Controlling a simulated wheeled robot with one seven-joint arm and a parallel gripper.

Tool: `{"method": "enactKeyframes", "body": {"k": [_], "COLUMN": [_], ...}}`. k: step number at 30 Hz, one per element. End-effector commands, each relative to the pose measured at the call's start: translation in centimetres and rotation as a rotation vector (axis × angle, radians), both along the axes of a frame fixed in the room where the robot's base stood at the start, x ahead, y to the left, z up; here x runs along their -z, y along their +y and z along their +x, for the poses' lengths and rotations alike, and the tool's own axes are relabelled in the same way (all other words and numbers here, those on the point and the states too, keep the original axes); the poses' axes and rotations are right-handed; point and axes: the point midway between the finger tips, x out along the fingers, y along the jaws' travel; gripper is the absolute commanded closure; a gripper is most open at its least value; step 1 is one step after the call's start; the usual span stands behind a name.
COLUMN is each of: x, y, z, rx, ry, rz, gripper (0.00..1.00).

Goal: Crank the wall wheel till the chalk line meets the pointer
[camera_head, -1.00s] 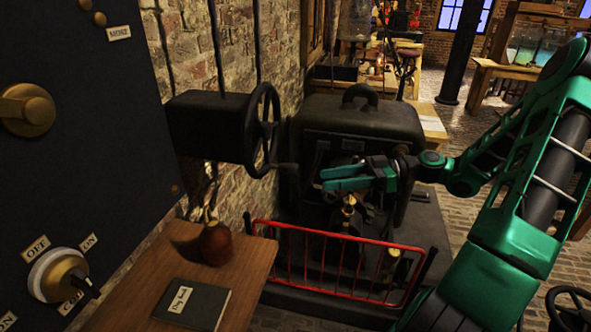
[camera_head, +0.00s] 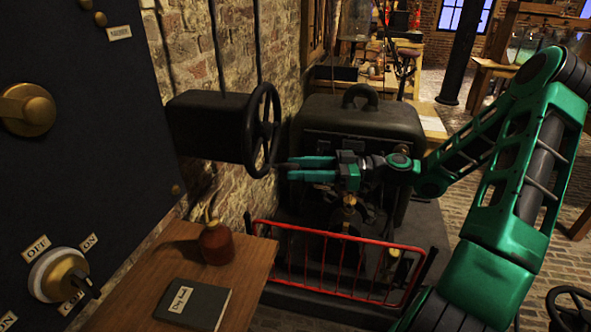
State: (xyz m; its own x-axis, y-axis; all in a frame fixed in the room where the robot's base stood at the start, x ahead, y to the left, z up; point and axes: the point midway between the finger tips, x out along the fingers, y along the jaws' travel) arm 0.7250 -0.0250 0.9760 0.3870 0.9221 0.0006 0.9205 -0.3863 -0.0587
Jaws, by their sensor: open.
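The wall wheel (camera_head: 263,130) is a black spoked wheel on the right side of a dark box (camera_head: 208,126) on the brick wall. Its short crank handle (camera_head: 282,165) sticks out to the right from the lower rim. My teal gripper (camera_head: 290,169) is open, with its two fingers pointing left at the handle. The fingertips are at or very near the handle; I cannot tell whether it lies between them. I cannot make out the chalk line or the pointer.
A wooden table with a red-brown jar (camera_head: 216,243) and a dark book (camera_head: 193,304) stands below the box. A red railing (camera_head: 330,262) and a large black machine (camera_head: 362,115) lie under and behind my gripper. A dark panel (camera_head: 80,150) fills the left.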

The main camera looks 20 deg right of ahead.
Motion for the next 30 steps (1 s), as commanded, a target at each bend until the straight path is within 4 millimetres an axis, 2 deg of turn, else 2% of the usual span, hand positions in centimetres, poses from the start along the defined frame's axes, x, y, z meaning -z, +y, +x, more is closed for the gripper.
{"method": "enactKeyframes", "body": {"k": [11,15,17,30], "x": [0.02,0.02,0.02,0.06], "y": [0.52,0.49,0.49,0.54], "z": [0.18,0.19,0.19,0.20], "rx": [-0.001,0.000,0.000,-0.001], "ry": [0.000,0.000,0.000,0.006], "rz": [-0.001,-0.001,-0.001,0.002], "gripper": [0.56,0.89,1.00,1.00]}}
